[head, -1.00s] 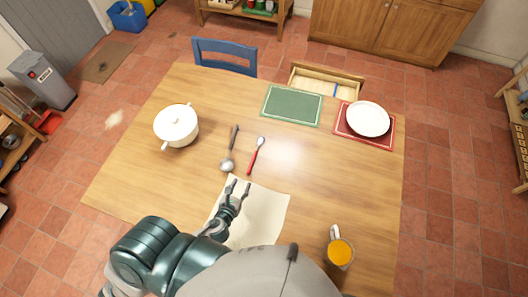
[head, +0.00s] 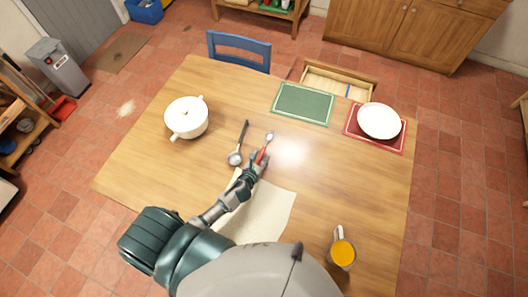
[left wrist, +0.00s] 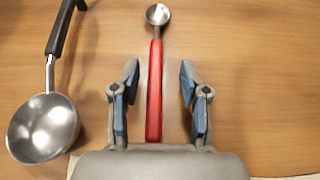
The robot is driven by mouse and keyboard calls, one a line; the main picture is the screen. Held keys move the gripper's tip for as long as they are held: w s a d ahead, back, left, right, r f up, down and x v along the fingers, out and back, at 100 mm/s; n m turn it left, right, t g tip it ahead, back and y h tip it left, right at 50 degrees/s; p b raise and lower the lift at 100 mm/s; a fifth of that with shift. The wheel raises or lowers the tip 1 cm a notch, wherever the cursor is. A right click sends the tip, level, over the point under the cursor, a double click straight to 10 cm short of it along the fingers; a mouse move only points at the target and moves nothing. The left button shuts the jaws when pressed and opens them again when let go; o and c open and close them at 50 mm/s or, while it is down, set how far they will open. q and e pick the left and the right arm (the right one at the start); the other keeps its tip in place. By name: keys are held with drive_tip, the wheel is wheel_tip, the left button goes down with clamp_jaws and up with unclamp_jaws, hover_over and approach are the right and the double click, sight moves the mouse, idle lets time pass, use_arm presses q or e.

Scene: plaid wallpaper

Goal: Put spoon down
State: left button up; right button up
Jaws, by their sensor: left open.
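A spoon with a red handle (left wrist: 155,95) and a small metal bowl lies on the wooden table; the spoon also shows in the head view (head: 268,139). My left gripper (left wrist: 158,85) is open, with one finger on each side of the red handle and a gap on both sides. In the head view the left gripper (head: 257,163) covers the lower part of the handle. A metal ladle with a black handle (left wrist: 45,125) lies to the left of the spoon, apart from it; it also shows in the head view (head: 236,157). My right gripper is not in view.
A white lidded pot (head: 187,118) stands at the left of the table. A green mat (head: 303,104) and a white plate (head: 379,120) on a red mat (head: 404,147) lie at the far side. A glass mug of orange drink (head: 343,252) and a cream cloth (head: 270,217) are nearer.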

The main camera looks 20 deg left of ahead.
use_arm(q)
drive_tip(key=shift+w+f, duration=0.3)
drive_tip(key=shift+w, duration=0.3)
drive_tip(key=shift+w+a+f, duration=0.15)
drive_tip(key=shift+w+a, duration=0.1)
drive_tip(key=shift+s+a, duration=0.1)
drive_tip(key=shift+a, duration=0.05)
drive_tip(key=shift+c, duration=1.2)
clamp_jaws()
drive_tip(key=shift+d, duration=0.25)
